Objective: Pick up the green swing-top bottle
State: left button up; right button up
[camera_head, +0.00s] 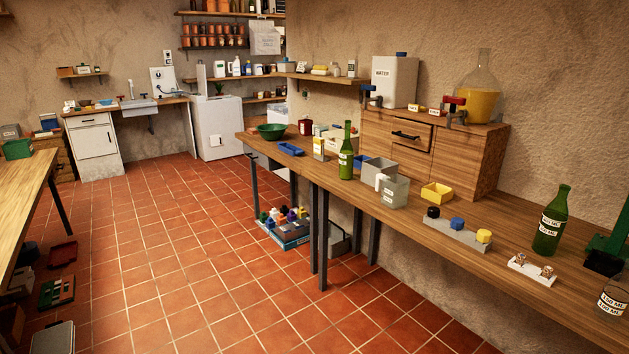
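Two green bottles stand upright on the long wooden workbench (455,262). The farther green bottle (346,160) has a pale label and stands near the middle of the bench, beside grey containers. The nearer green bottle (550,225) has white labels and stands at the right, behind a small white holder. I cannot make out a swing-top closure on either, so I cannot tell which is the swing-top one. Neither of my grippers is in view.
Near the bottles are a grey jug (395,191), a yellow bin (436,193), a grey block with coloured knobs (458,234) and a clear jar (613,300). A wooden drawer cabinet (480,160) stands behind. The tiled floor (190,255) in front is mostly clear.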

aim_at(346, 161)
jog(key=i+u, duration=0.25)
jog(key=i, duration=1.05)
jog(key=i+z, duration=0.35)
jog(key=i, duration=0.15)
jog(key=i+z, duration=0.3)
jog(key=i, duration=0.2)
jog(key=i+j+z, duration=0.35)
jog(key=i, duration=0.15)
jog(key=l, duration=0.1)
